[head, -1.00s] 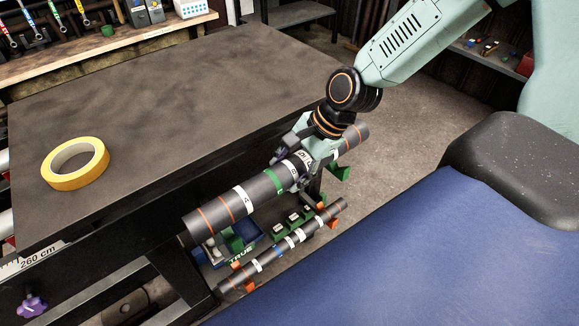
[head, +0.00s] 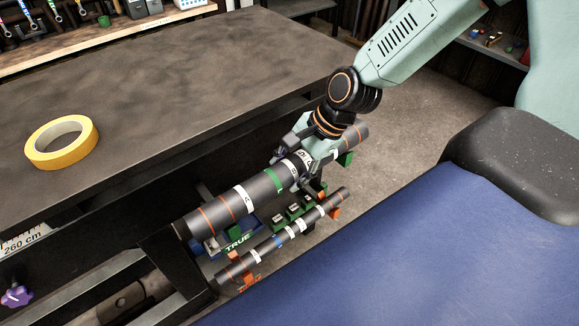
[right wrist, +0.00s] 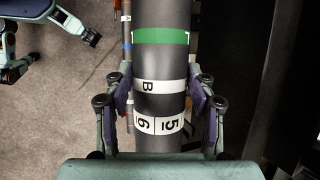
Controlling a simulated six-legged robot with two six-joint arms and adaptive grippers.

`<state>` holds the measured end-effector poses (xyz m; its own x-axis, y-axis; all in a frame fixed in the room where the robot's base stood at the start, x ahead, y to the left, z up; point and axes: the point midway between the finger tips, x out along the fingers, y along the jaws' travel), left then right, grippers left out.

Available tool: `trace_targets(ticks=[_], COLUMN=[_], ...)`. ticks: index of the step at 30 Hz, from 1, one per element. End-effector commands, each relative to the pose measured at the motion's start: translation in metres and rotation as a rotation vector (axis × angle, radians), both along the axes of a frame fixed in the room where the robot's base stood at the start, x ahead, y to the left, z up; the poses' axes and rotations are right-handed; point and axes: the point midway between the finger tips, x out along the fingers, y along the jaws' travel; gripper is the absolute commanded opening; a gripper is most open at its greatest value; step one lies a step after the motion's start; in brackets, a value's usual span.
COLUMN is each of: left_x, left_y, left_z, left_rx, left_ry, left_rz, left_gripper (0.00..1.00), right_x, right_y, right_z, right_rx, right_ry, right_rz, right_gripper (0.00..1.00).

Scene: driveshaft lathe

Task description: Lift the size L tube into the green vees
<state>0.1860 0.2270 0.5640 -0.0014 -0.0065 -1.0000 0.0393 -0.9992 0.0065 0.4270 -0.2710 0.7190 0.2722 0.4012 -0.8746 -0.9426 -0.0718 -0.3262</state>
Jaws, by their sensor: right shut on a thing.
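The size L tube (head: 237,201) is the thick dark tube with a green band, white labels and orange rings. It lies slantwise beside the dark bench. My right gripper (head: 296,163) is shut around it, right of the green band. The right wrist view shows the gripper's fingers on both sides of the tube (right wrist: 160,88). One green vee (head: 346,158) shows just under the tube's far end, and another green vee (head: 235,231) shows under its near part. I cannot tell whether the tube touches them. My left gripper is not seen in the head view.
A thinner tube (head: 268,246) with white and blue bands lies on orange supports (head: 243,279) below. A blue tray (head: 216,243) and green blocks sit behind it. The bench top (head: 170,90) holds a yellow tape roll (head: 35,155). Floor (head: 425,125) is clear at the right.

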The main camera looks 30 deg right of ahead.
Motion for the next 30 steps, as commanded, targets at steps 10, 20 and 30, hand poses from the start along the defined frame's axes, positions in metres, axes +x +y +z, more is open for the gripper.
trace_targets(ticks=[10, 20, 30], left_x=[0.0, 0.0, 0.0], left_y=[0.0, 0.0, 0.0], left_z=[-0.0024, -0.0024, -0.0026], left_rx=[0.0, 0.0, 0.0], left_ry=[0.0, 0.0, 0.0], left_rz=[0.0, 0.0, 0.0], left_gripper=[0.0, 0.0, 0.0], right_x=[0.0016, 0.0011, 0.0002], right_y=[-0.0004, -0.0003, 0.0], right_z=[-0.0015, -0.0018, -0.0027], right_rx=[-0.001, -0.001, 0.0], right_ry=[-0.005, -0.003, 0.0], right_rz=[-0.002, -0.001, 0.0], right_gripper=[0.0, 0.73, 0.82])
